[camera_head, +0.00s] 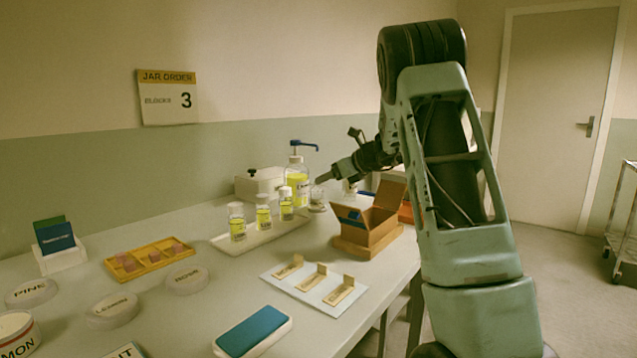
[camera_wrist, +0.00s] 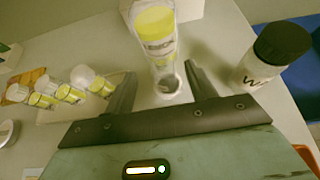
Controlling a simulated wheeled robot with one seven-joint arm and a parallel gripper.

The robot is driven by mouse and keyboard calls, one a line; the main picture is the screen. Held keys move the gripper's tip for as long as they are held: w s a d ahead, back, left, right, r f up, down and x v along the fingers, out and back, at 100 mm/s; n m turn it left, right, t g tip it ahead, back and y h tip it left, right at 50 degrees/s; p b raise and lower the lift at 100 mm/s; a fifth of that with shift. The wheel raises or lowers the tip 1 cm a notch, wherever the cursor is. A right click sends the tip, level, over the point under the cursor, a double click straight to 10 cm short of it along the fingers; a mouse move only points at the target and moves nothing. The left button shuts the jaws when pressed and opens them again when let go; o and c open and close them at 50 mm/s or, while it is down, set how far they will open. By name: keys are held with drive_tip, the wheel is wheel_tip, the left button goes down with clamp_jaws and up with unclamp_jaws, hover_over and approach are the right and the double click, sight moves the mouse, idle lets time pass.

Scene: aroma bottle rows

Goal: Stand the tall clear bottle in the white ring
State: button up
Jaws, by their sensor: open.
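A tall clear bottle (camera_head: 298,180) with yellow contents and a blue pump stands at the back of the table, behind the row of small bottles. In the wrist view, what looks like this bottle (camera_wrist: 157,38) is beyond my open fingers. My gripper (camera_head: 322,179) is just right of it in the head view. In the wrist view, my gripper (camera_wrist: 160,88) has its fingers apart with nothing clasped. A small clear, round piece (camera_head: 317,200) stands in front of the bottle; it shows between the fingers (camera_wrist: 168,82). I cannot tell whether it is the white ring.
Several small yellow-labelled bottles (camera_head: 263,213) line a white tray (camera_head: 227,244). A black-capped white jar (camera_wrist: 275,58) stands right of my fingers. An open cardboard box (camera_head: 370,228) and a card with wooden pieces (camera_head: 313,288) lie nearer. A white box (camera_head: 260,183) stands behind.

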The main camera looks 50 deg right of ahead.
drive_tip(key=shift+v, duration=2.2)
